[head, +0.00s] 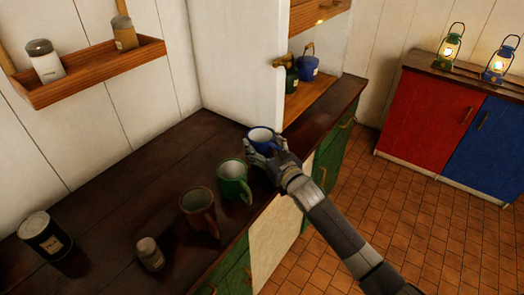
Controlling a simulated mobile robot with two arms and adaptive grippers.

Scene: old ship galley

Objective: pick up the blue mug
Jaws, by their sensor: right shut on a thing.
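The blue mug (262,137) is upright at the right part of the dark wooden counter, close to the white cabinet side. My right gripper (264,149) is shut on the blue mug, with its fingers around the mug's body. Part of the mug is hidden behind the fingers, and I cannot tell whether its base touches the counter. My left gripper is not in the head view.
A green mug (233,181) stands just left of my right gripper, with a brown mug (198,210) beyond it. A shaker (150,253) and a black tin (44,236) stand farther left. The white open cabinet door (243,60) rises behind the blue mug.

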